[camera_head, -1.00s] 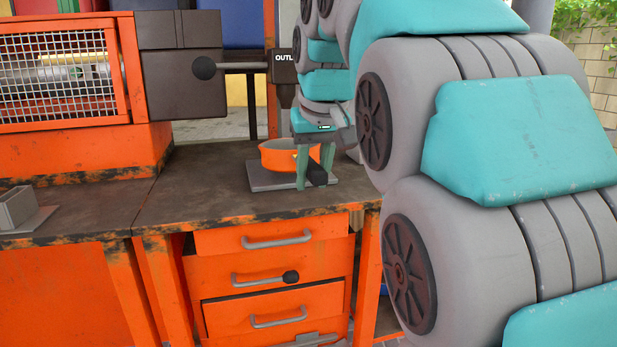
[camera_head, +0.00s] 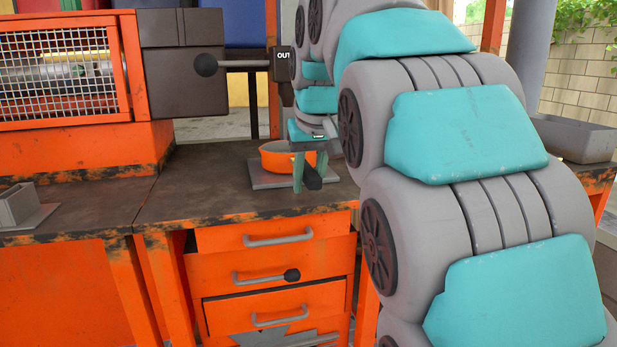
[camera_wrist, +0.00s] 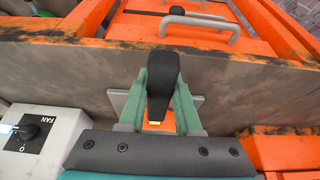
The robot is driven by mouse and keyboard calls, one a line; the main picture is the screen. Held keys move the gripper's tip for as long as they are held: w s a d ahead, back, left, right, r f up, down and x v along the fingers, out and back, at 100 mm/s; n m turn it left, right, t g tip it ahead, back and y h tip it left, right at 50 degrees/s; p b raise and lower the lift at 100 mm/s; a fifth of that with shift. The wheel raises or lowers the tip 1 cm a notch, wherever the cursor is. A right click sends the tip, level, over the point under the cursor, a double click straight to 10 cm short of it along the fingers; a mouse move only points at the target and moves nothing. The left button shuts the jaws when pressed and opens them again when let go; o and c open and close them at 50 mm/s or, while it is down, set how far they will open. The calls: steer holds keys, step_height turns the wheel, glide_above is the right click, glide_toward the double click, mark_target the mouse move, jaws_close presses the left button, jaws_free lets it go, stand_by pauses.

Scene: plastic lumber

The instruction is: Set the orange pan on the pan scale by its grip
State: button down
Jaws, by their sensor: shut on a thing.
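The orange pan (camera_head: 275,160) is upright over the grey plate of the pan scale (camera_head: 263,183) on the workbench. Whether its base touches the plate is too fine to tell. My gripper (camera_head: 311,178) is shut on the pan's black grip (camera_wrist: 162,70), which points toward the bench's front edge. In the wrist view, the green fingers stand on both sides of the grip. A small bit of the orange pan (camera_wrist: 158,126) shows between them, and the scale's plate (camera_wrist: 118,102) shows past the fingers. My arm hides the area right of the pan.
The bench top (camera_head: 200,185) is clear left of the scale. Orange drawers (camera_head: 270,245) with grey handles are below. A FAN switch box (camera_wrist: 35,135) shows in the wrist view. A grey bin (camera_head: 578,138) stands right.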

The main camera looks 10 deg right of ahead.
steer(key=shift+f, duration=0.1)
steer(key=c, duration=0.5)
jaws_free()
